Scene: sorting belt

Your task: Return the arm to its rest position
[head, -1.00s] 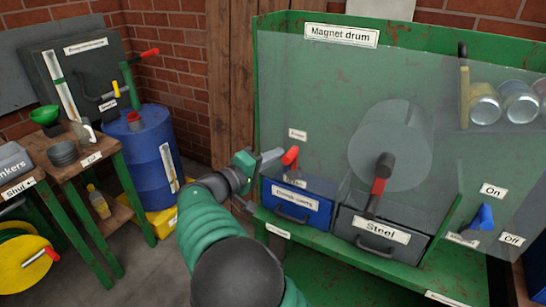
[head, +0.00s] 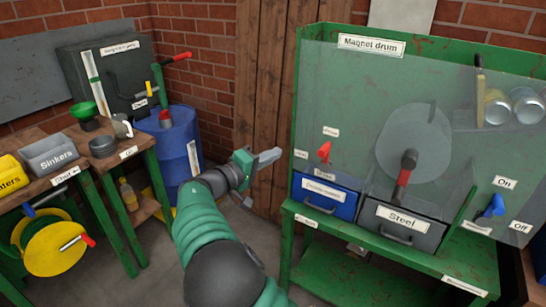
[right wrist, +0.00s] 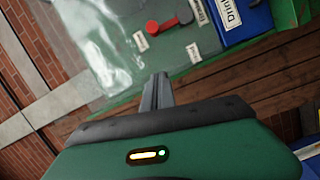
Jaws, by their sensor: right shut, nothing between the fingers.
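My right arm, with a green sleeve and a dark round joint, reaches up from the bottom middle of the head view. Its right gripper (head: 268,157) is shut and empty, with its grey fingers pointing right in free air. It is left of the green magnet drum cabinet (head: 345,75) and apart from the small red lever (head: 324,152). In the right wrist view, the shut fingers (right wrist: 157,90) show above the green gripper body, with the red lever (right wrist: 167,23) beyond them. My left gripper is not in view.
A blue barrel (head: 172,155), a Sinkers bin (head: 48,156) and a yellow reel (head: 55,243) are at left. Floor shows between barrel and cabinet.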

